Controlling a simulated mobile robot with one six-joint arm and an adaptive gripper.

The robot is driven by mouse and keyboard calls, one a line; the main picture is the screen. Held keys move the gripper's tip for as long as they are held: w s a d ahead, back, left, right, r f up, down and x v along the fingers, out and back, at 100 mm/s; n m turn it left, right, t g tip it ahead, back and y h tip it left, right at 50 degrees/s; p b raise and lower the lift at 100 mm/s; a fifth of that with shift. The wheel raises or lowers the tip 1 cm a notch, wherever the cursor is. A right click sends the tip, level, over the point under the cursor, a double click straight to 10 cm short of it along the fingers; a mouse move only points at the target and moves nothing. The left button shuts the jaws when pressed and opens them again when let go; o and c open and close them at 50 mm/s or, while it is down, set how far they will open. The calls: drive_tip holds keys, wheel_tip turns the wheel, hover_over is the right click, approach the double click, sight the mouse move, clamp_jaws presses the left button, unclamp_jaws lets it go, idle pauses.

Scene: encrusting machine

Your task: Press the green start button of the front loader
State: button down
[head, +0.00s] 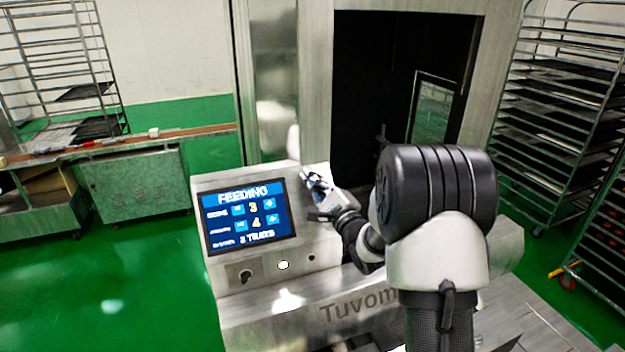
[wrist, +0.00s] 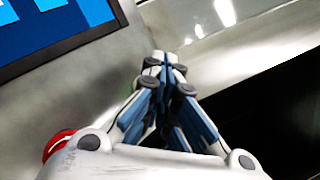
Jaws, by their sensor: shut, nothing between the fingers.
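The front loader's metal control panel (head: 325,255) stands in the middle of the head view, with a lit blue screen (head: 248,216) reading FEEDING. My gripper (head: 309,178) is shut and empty at the panel's upper right, just right of the screen. In the wrist view its closed fingertips (wrist: 164,62) are over the metal face, with the screen (wrist: 55,30) at upper left. A red button (wrist: 58,145) shows at lower left there, partly covered by my gripper. The green start button is not clearly visible; a faint green trace shows beside the fingers. I cannot tell whether the fingertips touch anything.
Below the screen are a selector knob (head: 246,276) and a white round button (head: 283,265). A dark opening (head: 385,90) lies behind the panel. Tray racks stand at right (head: 560,110) and left (head: 60,70). Green floor (head: 150,270) is free at left.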

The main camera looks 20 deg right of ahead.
idle(0.4)
drive_tip(key=shift+s+r, duration=0.4)
drive_tip(key=shift+s, duration=0.2)
